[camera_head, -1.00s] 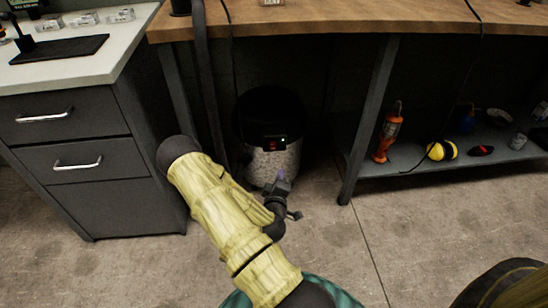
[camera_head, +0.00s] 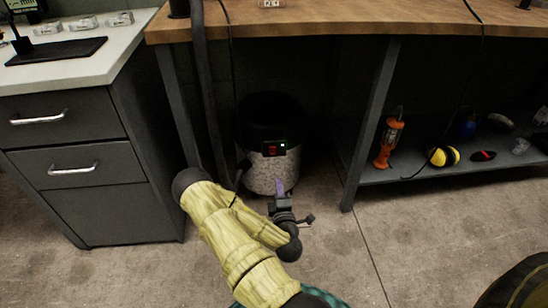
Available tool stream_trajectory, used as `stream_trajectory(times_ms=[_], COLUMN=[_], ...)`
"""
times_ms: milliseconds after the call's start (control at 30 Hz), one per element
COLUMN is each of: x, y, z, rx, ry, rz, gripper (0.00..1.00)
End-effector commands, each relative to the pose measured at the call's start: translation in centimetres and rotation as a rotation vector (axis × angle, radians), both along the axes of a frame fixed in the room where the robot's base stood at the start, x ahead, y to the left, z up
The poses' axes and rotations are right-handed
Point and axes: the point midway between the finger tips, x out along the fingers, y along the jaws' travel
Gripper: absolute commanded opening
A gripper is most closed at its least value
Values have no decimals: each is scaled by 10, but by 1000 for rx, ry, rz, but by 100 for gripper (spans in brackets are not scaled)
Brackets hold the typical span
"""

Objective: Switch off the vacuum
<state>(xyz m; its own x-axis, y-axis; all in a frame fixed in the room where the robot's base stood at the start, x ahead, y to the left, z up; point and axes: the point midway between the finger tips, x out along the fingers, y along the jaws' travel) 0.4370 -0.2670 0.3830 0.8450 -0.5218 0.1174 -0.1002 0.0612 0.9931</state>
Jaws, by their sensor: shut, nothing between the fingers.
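The vacuum (camera_head: 268,172) is a canister with a dark top and a pale speckled body. It stands on the floor under the wooden workbench. Its dark panel carries a red switch (camera_head: 270,150) and a small lit green light (camera_head: 283,145). My gripper (camera_head: 279,188) is in front of the canister's lower body, below the switch and apart from it in the picture. It is shut and empty. I cannot tell whether its tip touches the canister.
The wooden bench (camera_head: 340,22) overhangs the vacuum. A dark bench leg (camera_head: 369,125) stands to its right. A grey drawer cabinet (camera_head: 75,190) stands at the left. A low shelf (camera_head: 410,170) holds an orange tool (camera_head: 388,142) and yellow ear muffs (camera_head: 443,156). Open floor lies in front.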

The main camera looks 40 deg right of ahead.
Motion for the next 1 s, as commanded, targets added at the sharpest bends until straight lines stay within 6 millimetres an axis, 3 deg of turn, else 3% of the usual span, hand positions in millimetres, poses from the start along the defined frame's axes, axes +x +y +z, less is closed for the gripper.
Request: stream_trajectory(times_ms=[167, 733, 1000], x=[12, 93, 110], y=[-8, -56, -67], z=[3, 11, 17], rx=[-1, -4, -4], ry=[-9, -9, -4], rz=[0, 5, 3], gripper=[0, 0, 0])
